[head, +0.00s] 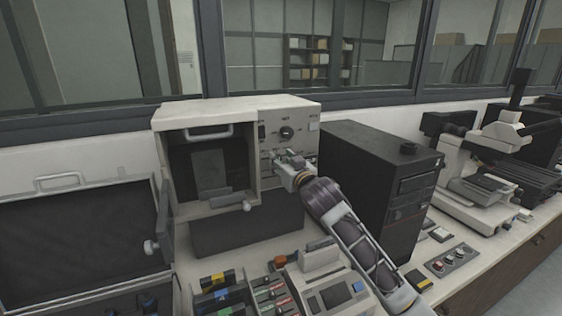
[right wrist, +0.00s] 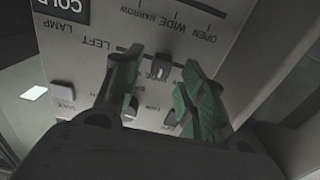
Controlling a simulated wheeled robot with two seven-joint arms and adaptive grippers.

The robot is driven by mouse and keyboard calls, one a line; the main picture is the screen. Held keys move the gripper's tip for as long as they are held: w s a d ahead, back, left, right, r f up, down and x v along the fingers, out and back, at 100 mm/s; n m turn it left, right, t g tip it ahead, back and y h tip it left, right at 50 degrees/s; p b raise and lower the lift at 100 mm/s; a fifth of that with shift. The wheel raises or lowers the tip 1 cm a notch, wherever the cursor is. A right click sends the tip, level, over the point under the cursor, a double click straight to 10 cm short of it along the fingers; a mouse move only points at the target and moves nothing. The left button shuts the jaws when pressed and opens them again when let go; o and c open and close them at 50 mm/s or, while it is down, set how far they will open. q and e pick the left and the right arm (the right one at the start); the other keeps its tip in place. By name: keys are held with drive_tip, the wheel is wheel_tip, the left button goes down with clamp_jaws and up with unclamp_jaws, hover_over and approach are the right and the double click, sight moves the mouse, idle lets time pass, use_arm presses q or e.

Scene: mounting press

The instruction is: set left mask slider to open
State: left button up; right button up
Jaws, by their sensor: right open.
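The control panel (head: 287,121) is on the right of the cream instrument's front. My right gripper (head: 283,158) is in front of its lower part and hides the sliders there. In the right wrist view the panel (right wrist: 105,15) appears upside down, with the labels LEFT, OPEN, WIDE and NARROW. My left gripper is not in view.
A black computer tower (head: 375,190) stands close right of the instrument. The open chamber (head: 208,168) lies to its left. A microscope (head: 475,170) stands further right. Small devices (head: 333,293) crowd the bench front.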

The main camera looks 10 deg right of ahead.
drive_tip(key=shift+w+a, duration=0.1)
drive_tip(key=shift+w, duration=0.45)
drive_tip(key=shift+c, duration=0.3)
clamp_jaws()
